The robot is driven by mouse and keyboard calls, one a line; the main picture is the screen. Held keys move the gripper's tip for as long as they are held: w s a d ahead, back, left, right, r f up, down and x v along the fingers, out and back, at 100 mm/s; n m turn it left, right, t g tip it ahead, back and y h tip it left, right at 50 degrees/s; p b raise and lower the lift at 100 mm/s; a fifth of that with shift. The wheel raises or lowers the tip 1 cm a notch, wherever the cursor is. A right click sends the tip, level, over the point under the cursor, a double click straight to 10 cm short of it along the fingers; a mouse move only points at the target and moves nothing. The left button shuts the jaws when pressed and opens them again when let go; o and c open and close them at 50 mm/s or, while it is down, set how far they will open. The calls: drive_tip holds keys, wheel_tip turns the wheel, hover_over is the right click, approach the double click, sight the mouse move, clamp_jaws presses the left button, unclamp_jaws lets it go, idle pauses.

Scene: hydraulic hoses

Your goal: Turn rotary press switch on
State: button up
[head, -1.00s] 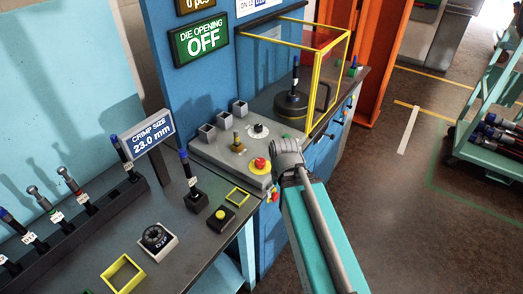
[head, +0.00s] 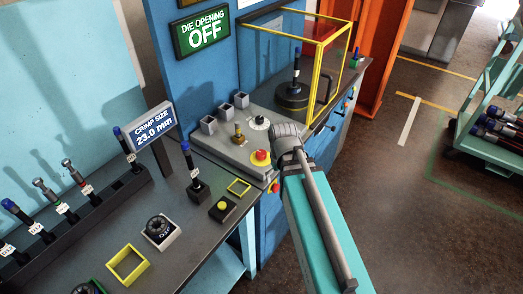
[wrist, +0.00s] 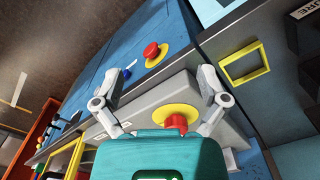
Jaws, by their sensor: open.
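The grey press control panel (head: 228,150) carries a white round dial (head: 259,122), which looks like a rotary switch; its setting is too small to read. A red mushroom button on a yellow disc (head: 261,157) sits near the panel's front corner. In the wrist view, that red button (wrist: 176,121) lies low between my fingers. On the blue front face are another red button (wrist: 152,52) and a small blue-handled control (wrist: 126,73), close to my left fingertip. I cannot tell which control is the named switch.
The die opening sign (head: 201,32) reads OFF. A yellow-framed guard (head: 317,75) stands behind the panel. Open floor lies right.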

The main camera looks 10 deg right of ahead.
sight(262, 153)
drive_tip(key=w+a+r+n+p, duration=0.3)
drive_tip(key=w+r+n+p, duration=0.7)
drive_tip(key=w, duration=0.4)
drive_tip(key=shift+a+r+p, duration=0.25)
drive_tip(key=shift+r+p, duration=0.3)
drive_tip(key=shift+r, duration=0.4)
drive_tip(key=shift+s+f, duration=0.1)
drive_tip(key=shift+f, duration=0.05)
wheel_tip(262, 153, down, 14)
drive_tip(key=b, duration=1.3)
drive_tip(key=shift+r+b, duration=0.25)
drive_tip(key=shift+b, duration=0.15)
drive_tip(key=c, duration=1.1)
